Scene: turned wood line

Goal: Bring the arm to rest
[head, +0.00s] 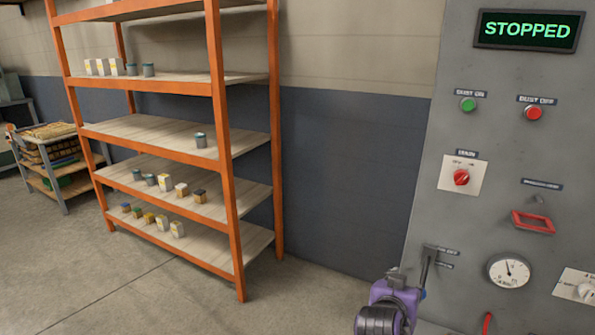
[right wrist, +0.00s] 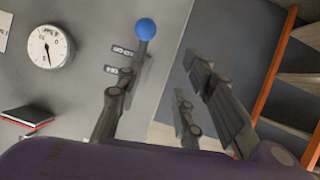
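My right wrist, purple and dark, shows at the bottom of the head view, beside the lever on the grey control panel (head: 420,215); it hides most of the fingers there. In the right wrist view my right gripper (right wrist: 158,70) has its two dark fingers spread apart, with nothing held between them. The lever (head: 427,264) points down, its blue ball knob (right wrist: 145,28) low on the panel. In the right wrist view the knob lies beyond the fingertips and looks apart from them. My left gripper is not in view.
The panel display (head: 527,30) reads STOPPED. A red handle (head: 532,222) sticks out above a round gauge (head: 509,270). An orange shelf rack (head: 225,150) with small cans and boxes stands left. A cart (head: 55,165) is farther left. The floor before the rack is clear.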

